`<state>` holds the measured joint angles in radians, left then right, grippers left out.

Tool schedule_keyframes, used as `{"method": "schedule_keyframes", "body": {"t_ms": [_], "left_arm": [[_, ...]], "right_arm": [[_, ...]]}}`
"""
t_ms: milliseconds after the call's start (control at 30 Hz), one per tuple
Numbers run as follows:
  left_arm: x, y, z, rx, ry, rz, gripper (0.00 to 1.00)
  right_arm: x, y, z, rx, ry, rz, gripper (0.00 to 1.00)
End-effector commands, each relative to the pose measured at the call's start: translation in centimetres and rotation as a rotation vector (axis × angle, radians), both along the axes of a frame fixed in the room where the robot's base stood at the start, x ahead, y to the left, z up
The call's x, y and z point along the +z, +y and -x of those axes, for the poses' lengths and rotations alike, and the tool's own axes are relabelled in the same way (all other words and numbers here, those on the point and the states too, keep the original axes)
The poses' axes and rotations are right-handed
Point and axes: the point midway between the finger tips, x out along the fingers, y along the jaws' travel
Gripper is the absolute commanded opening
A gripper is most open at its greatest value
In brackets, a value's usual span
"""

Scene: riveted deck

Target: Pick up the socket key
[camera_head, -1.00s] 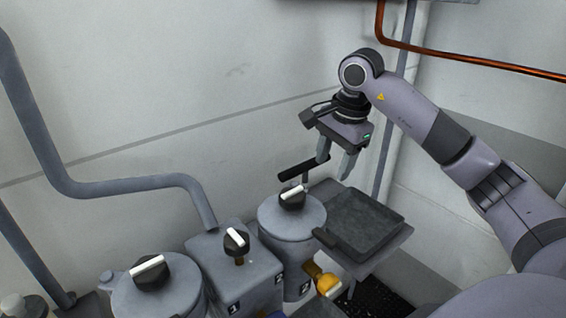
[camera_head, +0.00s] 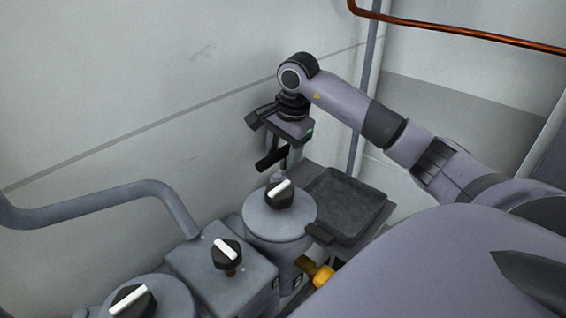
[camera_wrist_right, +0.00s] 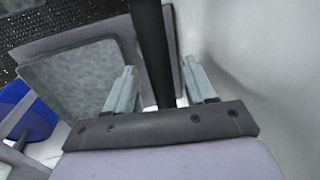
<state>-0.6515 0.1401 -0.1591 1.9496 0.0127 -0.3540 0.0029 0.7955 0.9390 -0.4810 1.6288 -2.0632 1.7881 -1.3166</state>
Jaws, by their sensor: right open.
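In the right wrist view, the black handle (camera_wrist_right: 151,50) runs between the two grey fingers of my right gripper (camera_wrist_right: 160,88), with gaps on both sides. The gripper is open and holds nothing. My left gripper is not in view.
A dark shallow tray (camera_head: 345,208) sits right of the round grey housing (camera_head: 262,220) with a black-and-white knob. More knobbed housings (camera_head: 205,272) stand at front left. A yellow knob (camera_head: 322,276) sits low in front. The wall is close behind; a grey pipe (camera_head: 110,203) runs at left.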

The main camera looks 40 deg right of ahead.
Motion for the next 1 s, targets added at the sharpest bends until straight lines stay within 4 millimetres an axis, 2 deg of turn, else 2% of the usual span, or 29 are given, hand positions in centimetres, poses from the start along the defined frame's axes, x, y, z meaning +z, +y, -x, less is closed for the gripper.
{"method": "schedule_keyframes", "body": {"t_ms": [267,300,467,800,1000], "left_arm": [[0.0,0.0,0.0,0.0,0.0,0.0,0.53],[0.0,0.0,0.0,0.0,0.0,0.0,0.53],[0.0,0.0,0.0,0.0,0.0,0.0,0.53],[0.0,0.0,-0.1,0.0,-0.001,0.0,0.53],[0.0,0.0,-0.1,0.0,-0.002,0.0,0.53]], "right_arm": [[-0.6,0.0,-0.1,0.001,-0.001,0.001,0.55],[-0.6,0.0,-0.1,0.001,-0.001,0.001,0.52],[-0.6,0.0,-0.1,0.001,-0.001,0.001,0.0],[-0.3,0.0,-0.2,0.0,-0.004,0.001,0.0],[1.2,0.0,-0.2,0.0,-0.006,0.0,0.0]]}}
